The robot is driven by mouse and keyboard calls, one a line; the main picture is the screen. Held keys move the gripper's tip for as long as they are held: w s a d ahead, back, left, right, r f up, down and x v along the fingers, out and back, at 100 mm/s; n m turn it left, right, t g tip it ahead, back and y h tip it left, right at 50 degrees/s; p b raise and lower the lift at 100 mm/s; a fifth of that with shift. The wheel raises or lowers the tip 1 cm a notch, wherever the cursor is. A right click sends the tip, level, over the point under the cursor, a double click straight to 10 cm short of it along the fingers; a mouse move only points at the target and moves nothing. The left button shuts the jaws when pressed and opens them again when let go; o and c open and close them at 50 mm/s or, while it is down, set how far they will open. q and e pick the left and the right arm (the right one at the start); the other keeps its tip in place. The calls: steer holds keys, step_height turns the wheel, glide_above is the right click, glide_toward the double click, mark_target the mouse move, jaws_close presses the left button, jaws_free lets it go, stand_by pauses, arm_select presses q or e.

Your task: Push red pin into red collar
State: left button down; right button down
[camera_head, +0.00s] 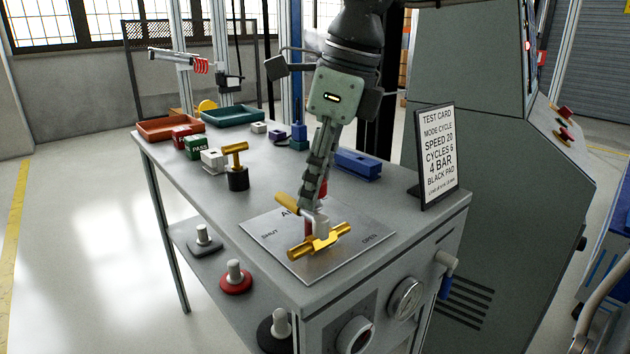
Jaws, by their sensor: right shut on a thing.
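My right gripper (317,220) reaches down from the top over a metal plate (285,262) at the table's front. It is shut at a gold handle (322,241) on the plate, and its fingers cover part of it. A small reddish part (309,226) shows beside the fingertips; I cannot tell whether it is a pin or a collar. A second gold piece (287,204) lies just behind the fingers. No red pin or red collar can be made out for certain. A red round base with a grey peg (235,277) stands on the lower shelf. My left gripper is not in view.
A gold T-handle on a black base (237,167), a green PASS block (198,147) and a blue block (358,163) stand on the table (205,200). Orange (167,127) and teal (232,115) trays are at the back. A test card (437,157) stands right.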

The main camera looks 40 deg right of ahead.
steer(key=shift+f, duration=0.3)
steer(key=c, duration=1.2)
jaws_free()
steer(key=shift+o, duration=0.2)
steer(key=v, duration=1.2)
